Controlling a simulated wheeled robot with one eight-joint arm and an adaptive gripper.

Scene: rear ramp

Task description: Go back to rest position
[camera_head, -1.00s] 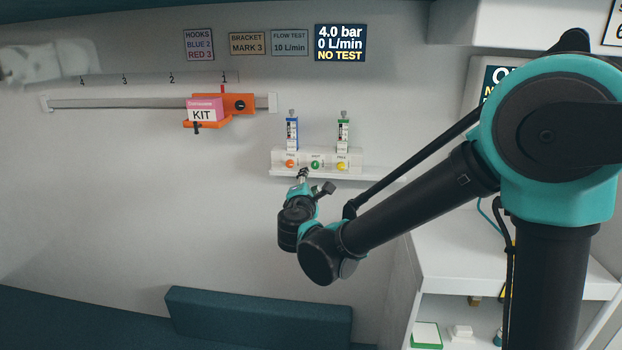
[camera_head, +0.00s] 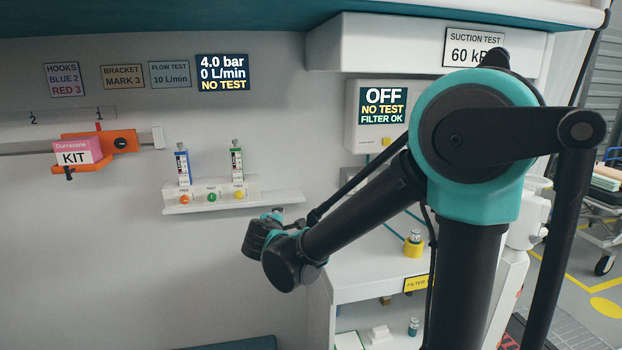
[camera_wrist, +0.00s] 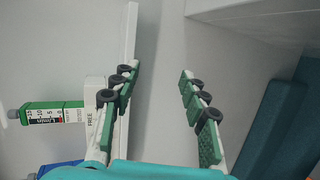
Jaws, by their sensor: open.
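My gripper shows in the wrist view (camera_wrist: 160,105) with its two green-padded fingers spread apart and nothing between them. In the head view the fingers are mostly hidden behind my own wrist, which is in front of the wall just below the right end of the white shelf (camera_head: 285,197). A flowmeter with a green body (camera_head: 237,163) stands on the outlet block; it also lies sideways at the left of the wrist view (camera_wrist: 50,113), beside the left finger. A flowmeter with a blue body (camera_head: 183,167) stands to its left.
An orange bracket (camera_head: 122,143) with a pink KIT box (camera_head: 75,151) sits on the wall rail at left. A suction unit (camera_head: 366,135) reads OFF. A white counter (camera_head: 385,262) with a yellow-based container (camera_head: 414,245) is at right. The wall below the shelf is clear.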

